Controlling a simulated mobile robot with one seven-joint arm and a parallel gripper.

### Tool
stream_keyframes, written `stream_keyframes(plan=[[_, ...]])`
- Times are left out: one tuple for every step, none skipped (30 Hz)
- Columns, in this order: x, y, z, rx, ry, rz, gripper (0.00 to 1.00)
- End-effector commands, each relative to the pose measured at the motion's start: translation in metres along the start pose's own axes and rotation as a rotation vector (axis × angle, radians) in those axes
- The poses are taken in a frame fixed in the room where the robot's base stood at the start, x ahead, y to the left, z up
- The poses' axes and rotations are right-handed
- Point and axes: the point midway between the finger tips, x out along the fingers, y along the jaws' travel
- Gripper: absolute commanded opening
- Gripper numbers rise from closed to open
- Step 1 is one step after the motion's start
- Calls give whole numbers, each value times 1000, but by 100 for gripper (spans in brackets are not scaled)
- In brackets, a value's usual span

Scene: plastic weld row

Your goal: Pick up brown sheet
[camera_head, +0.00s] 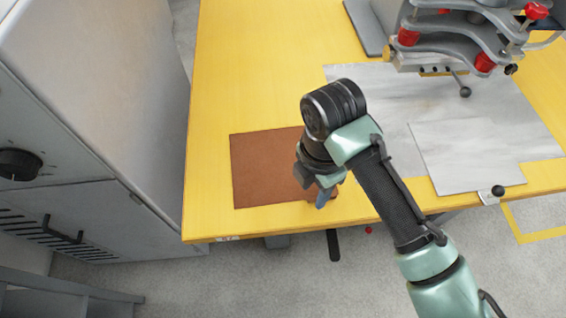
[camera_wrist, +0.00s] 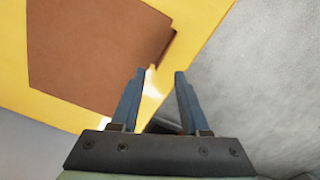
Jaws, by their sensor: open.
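The brown sheet (camera_head: 262,168) lies flat on the yellow table, near its front left edge. My gripper (camera_head: 318,196) is over the sheet's right end and hides part of it in the head view. In the wrist view the brown sheet (camera_wrist: 95,45) fills the upper left on the yellow top. The two blue fingers of my gripper (camera_wrist: 157,75) are apart with nothing between them. The fingertips point toward the sheet's corner and the table edge. I cannot tell how high they are above the sheet.
The yellow table (camera_head: 240,85) has free room behind the sheet. A grey cabinet (camera_head: 95,90) stands close on the left. Grey-white sheets (camera_head: 465,155) lie on the right, below a clamp device with red knobs (camera_head: 455,40). Grey floor (camera_wrist: 260,80) lies past the table edge.

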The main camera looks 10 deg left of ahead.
Motion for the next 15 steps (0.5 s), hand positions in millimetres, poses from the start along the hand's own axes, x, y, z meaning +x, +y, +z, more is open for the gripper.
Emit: stream_keyframes(plan=[[11, 1, -1, 1, 2, -3, 45], [15, 2, -1, 0, 2, -2, 45], [21, 2, -1, 1, 3, -2, 45], [25, 2, -1, 1, 3, -2, 45], [28, 2, -1, 2, 2, -1, 45], [31, 2, -1, 2, 2, -1, 45], [32, 2, -1, 2, 1, -1, 45], [34, 2, -1, 1, 1, -1, 45], [34, 2, -1, 1, 1, -1, 45], [34, 2, -1, 1, 0, 0, 45], [34, 2, -1, 1, 0, 0, 45], [34, 2, -1, 1, 0, 0, 45], [34, 2, -1, 1, 0, 0, 45], [34, 2, -1, 1, 0, 0, 45], [34, 2, -1, 1, 0, 0, 43]])
